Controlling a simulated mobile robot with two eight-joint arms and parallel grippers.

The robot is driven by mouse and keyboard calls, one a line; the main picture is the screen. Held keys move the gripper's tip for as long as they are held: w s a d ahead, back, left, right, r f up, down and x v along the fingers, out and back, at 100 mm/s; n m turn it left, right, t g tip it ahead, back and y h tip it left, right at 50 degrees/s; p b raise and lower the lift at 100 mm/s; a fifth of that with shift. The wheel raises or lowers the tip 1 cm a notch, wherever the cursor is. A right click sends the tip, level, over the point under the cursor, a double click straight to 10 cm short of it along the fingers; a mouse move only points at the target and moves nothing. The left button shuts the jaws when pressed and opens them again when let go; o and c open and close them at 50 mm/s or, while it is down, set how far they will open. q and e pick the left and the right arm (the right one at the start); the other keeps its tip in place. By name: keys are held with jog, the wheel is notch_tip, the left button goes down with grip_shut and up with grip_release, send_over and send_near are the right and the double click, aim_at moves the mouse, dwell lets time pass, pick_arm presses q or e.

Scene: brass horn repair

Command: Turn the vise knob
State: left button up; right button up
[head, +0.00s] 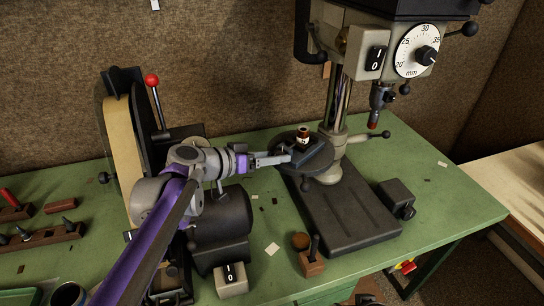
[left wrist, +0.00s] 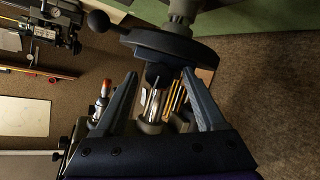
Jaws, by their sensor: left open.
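A small dark vise (head: 316,158) sits on the round drill press table (head: 283,141). A small dark red piece with a pale band (head: 303,134) stands at the vise. My left gripper (head: 284,157) reaches in from the left at the vise's near-left side. In the left wrist view its two fingers (left wrist: 160,75) are spread apart. A dark part (left wrist: 158,72) below the round table's disc (left wrist: 180,46) shows between the fingertips. I cannot tell whether this part is the vise knob, or whether a finger touches it. My right gripper is not seen.
The drill press column (head: 340,103) and black base (head: 345,215) stand right of the gripper. A belt sander (head: 122,160) stands on the left, behind my arm. A wooden block (head: 311,264) and a switch box (head: 231,280) are near the front.

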pick_arm(q)
jog(key=v, duration=1)
jog(key=shift+a, duration=0.2)
jog(key=shift+s+f, duration=0.1)
jog(key=shift+s, duration=0.1)
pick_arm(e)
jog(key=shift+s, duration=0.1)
